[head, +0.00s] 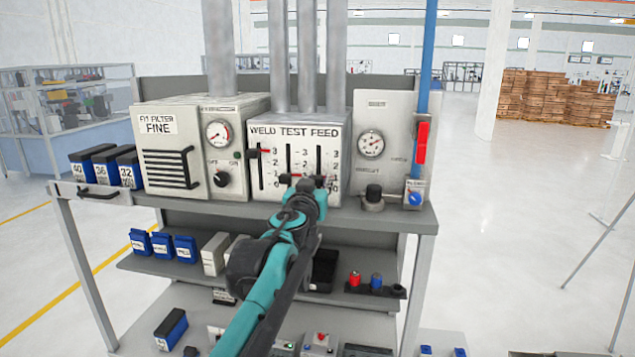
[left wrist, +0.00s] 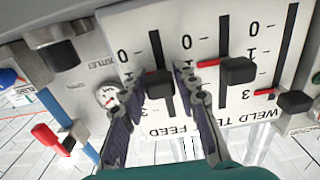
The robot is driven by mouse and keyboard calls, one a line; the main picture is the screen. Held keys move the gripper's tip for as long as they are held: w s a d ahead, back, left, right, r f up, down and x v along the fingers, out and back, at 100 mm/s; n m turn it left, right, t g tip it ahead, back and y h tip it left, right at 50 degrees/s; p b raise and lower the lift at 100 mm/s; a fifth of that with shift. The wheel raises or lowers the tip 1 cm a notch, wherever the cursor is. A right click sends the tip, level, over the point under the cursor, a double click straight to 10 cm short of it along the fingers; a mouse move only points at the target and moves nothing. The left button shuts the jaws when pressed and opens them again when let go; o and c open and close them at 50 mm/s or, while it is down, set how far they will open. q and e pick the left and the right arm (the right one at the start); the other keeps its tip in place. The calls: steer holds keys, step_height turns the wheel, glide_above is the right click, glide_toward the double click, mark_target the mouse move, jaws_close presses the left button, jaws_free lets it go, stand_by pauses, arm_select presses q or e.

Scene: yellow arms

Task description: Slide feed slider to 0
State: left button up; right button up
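The panel marked WELD TEST FEED (head: 262,190) stands on the bench with three vertical sliders. In the left wrist view it appears upside down. The feed slider's dark knob (left wrist: 158,85) sits between the fingertips of my left gripper (left wrist: 160,78), which look closed against its sides. Its red pointer is near the 0 end of the scale, seemingly around 1. In the head view my left gripper (head: 304,185) covers the lower part of the panel. The test slider knob (left wrist: 238,70) and weld slider knob (left wrist: 295,102) are beside it. My right gripper is not in view.
The filter box (head: 170,150) is left of the panel, and a gauge panel (head: 384,140) is right of it. A red-handled valve (head: 422,142) is on a blue pipe farther right. Blue filter cartridges (head: 95,170) stand at the bench's left end.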

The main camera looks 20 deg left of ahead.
arm_select(q)
jaws_close()
steer(key=shift+f+b, duration=1.1)
steer(key=shift+f, duration=0.7)
steer(key=o, duration=0.7)
jaws_free()
steer(key=v, duration=1.2)
steer(key=shift+a, duration=0.1)
